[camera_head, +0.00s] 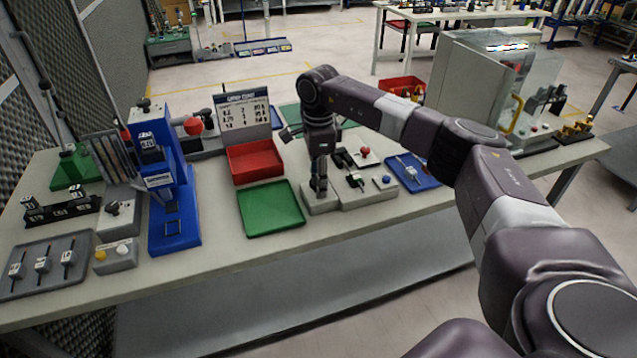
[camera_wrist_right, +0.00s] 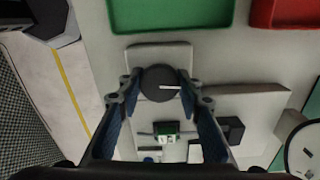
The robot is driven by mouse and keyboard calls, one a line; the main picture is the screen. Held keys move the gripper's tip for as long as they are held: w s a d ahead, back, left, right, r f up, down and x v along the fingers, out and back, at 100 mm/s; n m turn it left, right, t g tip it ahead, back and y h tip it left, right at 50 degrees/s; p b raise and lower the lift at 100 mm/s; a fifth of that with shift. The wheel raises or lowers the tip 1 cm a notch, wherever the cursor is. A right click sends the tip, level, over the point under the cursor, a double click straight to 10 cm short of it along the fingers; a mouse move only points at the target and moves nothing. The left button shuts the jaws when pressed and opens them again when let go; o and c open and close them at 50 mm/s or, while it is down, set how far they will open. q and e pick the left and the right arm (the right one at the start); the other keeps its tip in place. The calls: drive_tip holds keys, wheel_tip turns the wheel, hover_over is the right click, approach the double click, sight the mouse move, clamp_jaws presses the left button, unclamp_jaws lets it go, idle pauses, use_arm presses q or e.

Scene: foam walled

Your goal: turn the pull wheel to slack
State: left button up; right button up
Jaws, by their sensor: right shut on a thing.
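The pull wheel (camera_wrist_right: 157,84) is a dark round knob with a short white mark pointing right in the right wrist view. It sits on a light grey plate (camera_wrist_right: 148,52) of the fixture. My right gripper (camera_wrist_right: 161,86) reaches down with one finger on each side of the wheel and is shut on it. In the head view my right gripper (camera_head: 319,188) points down over the left end of the grey fixture (camera_head: 352,199) and hides the wheel there. A small green block with white labels (camera_wrist_right: 166,130) lies between the fingers' bases in the wrist view. My left gripper is not in view.
A green tray (camera_head: 271,208) and a red bin (camera_head: 254,162) stand left of the fixture. A blue tray (camera_head: 413,172) lies to its right. A blue press-like stand (camera_head: 172,200) is further left. The table front before the fixture is clear.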

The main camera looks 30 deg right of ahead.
drive_tip(key=shift+w+r+n, duration=0.1)
drive_tip(key=shift+r+n, duration=0.05)
drive_tip(key=shift+n, duration=0.45)
drive_tip(key=o, duration=1.2)
drive_tip(key=shift+c, duration=0.2)
wheel_tip(320, 180, up, 12)
